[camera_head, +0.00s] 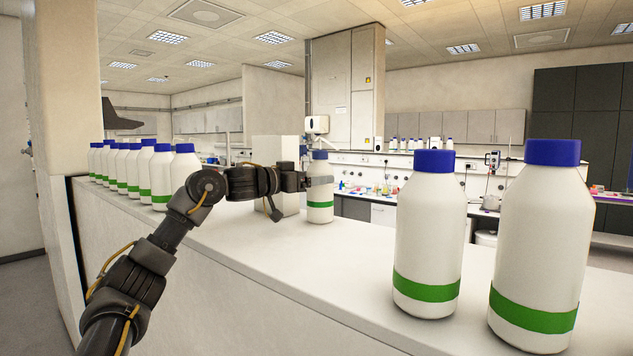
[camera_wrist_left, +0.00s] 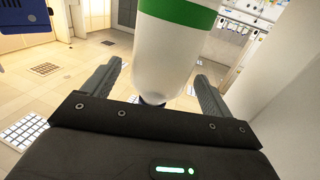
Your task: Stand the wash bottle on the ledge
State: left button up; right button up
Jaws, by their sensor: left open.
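A white wash bottle (camera_head: 320,196) with a blue cap and green band appears to stand upright on the white ledge (camera_head: 262,234). My left gripper (camera_head: 319,181) is open around its upper body. In the left wrist view, which looks upside down, the bottle (camera_wrist_left: 172,65) is between the spread fingers of the left gripper (camera_wrist_left: 155,92), with a gap visible on the right. Its cap is mostly hidden there behind the gripper body. My right gripper is in neither view.
Two large similar bottles, one (camera_head: 430,235) and another (camera_head: 543,245), stand at the near right of the ledge. A row of similar bottles (camera_head: 132,170) stands at the left. A pale box (camera_head: 278,150) is behind my left gripper. The ledge between is clear.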

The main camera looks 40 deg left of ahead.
pick_arm(q)
jog(key=b+v, duration=0.4)
jog(key=v, duration=0.6)
jog(key=shift+s, duration=0.3)
